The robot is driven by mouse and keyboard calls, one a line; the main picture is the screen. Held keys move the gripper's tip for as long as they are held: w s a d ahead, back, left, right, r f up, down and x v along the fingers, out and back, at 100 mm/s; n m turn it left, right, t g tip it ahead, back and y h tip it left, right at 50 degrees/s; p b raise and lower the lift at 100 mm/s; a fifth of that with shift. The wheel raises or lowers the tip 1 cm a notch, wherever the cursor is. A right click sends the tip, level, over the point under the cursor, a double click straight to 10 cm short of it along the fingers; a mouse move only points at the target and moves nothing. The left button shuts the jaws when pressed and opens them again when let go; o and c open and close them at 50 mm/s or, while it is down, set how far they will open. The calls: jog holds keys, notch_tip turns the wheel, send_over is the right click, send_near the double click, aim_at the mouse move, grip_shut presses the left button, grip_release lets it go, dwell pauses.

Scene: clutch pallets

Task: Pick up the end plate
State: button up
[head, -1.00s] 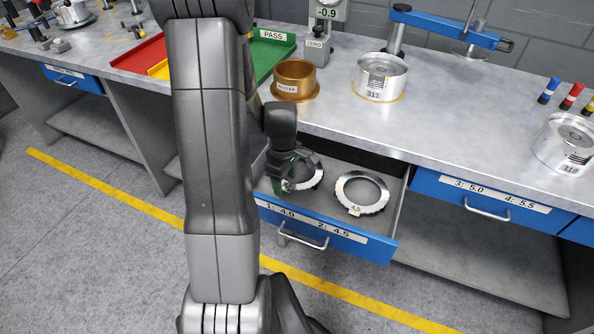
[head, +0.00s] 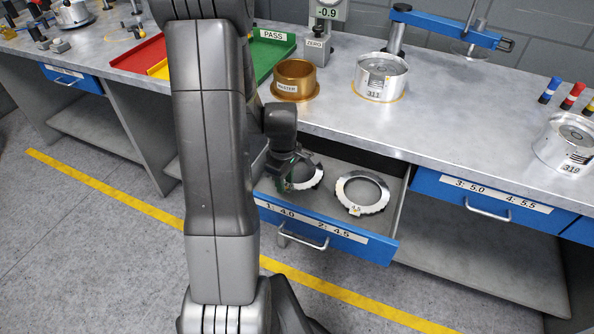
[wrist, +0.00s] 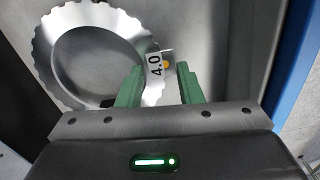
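An end plate (head: 318,178), a silver ring with a notched edge, lies flat in the left part of the open drawer, partly hidden by my gripper (head: 287,178) in the head view. In the wrist view the end plate (wrist: 48,50) carries a tag (wrist: 155,64) reading 4.0. My gripper's two green fingers (wrist: 160,88) are apart, one on each side of the tag, at the plate's edge. I cannot tell whether they touch it. A second end plate (head: 343,192) lies to the right in the same drawer.
The open drawer's blue front (head: 335,235) is labelled 1: 4.0 and 2: 4.5. The grey bench top (head: 440,130) hangs behind and above the drawer, with a gold master ring (head: 296,78) and a silver housing (head: 381,78) on it. A closed drawer (head: 495,200) is at right.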

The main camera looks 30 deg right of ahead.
grip_shut()
jog(key=shift+r, duration=0.15)
